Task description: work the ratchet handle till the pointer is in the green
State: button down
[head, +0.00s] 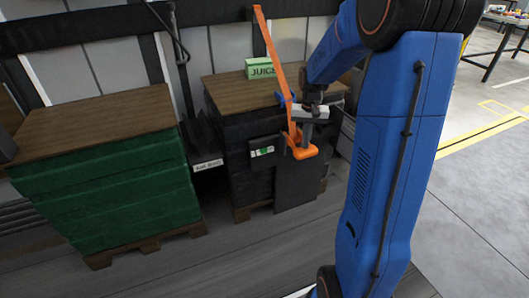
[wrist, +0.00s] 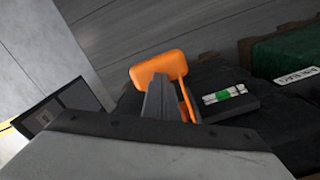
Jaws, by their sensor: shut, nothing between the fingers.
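The orange ratchet handle (head: 305,152) sits at the front of the dark wrapped stack, under an orange strap (head: 271,55) that rises to the wall rail. It also shows in the wrist view (wrist: 160,67). The gauge (head: 262,151) is a small dark box left of the handle, with a white and green strip. In the wrist view the gauge (wrist: 224,96) shows a green band in the middle of white; the pointer is too small to make out. My gripper (head: 306,140) is shut, with its fingers at the handle; I cannot tell whether they touch it.
A green wrapped pallet stack (head: 105,185) stands at the left. A small white label (head: 208,165) is between the stacks. Open floor (head: 475,190) lies at the right.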

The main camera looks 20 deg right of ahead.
jog(key=shift+f, duration=0.4)
jog(key=shift+r, duration=2.7)
jog(key=shift+f, duration=0.15)
jog(key=shift+f, duration=2.6)
jog(key=shift+r, duration=2.75)
jog(key=shift+f, duration=0.1)
jog(key=shift+f, duration=2.55)
jog(key=shift+r, duration=0.1)
jog(key=shift+r, duration=2.55)
